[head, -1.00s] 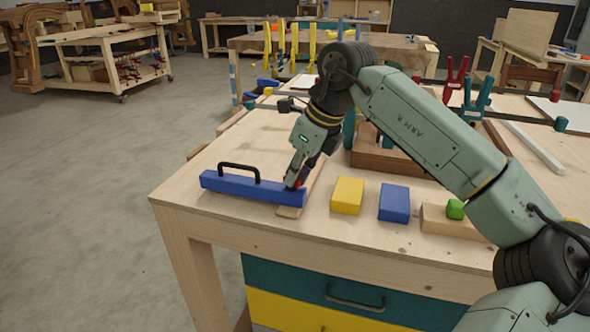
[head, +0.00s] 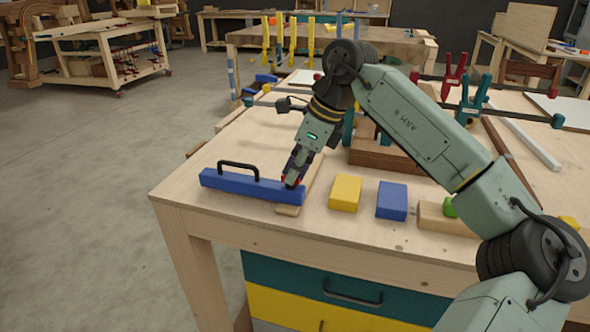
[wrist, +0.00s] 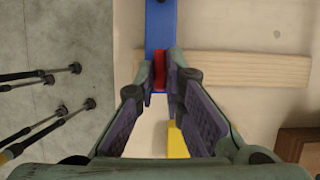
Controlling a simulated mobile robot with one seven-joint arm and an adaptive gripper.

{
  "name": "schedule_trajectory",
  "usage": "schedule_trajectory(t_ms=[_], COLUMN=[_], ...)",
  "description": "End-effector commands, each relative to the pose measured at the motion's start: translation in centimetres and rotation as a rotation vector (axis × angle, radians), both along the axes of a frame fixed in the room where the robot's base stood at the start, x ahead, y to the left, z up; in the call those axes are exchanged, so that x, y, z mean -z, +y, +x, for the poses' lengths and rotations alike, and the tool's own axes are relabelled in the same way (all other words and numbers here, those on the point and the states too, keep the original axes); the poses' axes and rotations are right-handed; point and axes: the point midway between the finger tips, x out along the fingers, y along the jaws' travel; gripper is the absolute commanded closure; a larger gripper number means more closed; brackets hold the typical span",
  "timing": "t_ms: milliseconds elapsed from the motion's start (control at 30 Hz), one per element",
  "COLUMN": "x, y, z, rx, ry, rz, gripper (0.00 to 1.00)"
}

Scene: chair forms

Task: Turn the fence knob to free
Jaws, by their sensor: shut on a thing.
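The blue fence (head: 230,182) with a black loop handle (head: 240,167) lies near the left front corner of the workbench. A red knob (wrist: 159,74) sits on the fence's end. My gripper (head: 291,183) points down at that end and is shut on the red knob. In the wrist view the blue fence (wrist: 161,25) runs up from between my fingertips. The head view mostly hides the knob behind my fingers, so its turn angle cannot be read there.
A wooden strip (head: 312,185) lies across under the fence's knob end. A yellow block (head: 345,193), a blue block (head: 392,201) and a wooden block with a green piece (head: 449,207) stand to the right. A brown wooden box (head: 380,158) is behind. Bare tabletop lies behind the fence.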

Motion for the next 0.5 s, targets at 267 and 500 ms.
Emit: schedule_trajectory(t_ms=[267,500], x=[0.03,0.01], y=[0.04,0.02], z=[-0.02,-0.01], rx=[-0.001,0.000], ry=[0.000,0.000], rz=[0.000,0.000], gripper=[0.77,0.70])
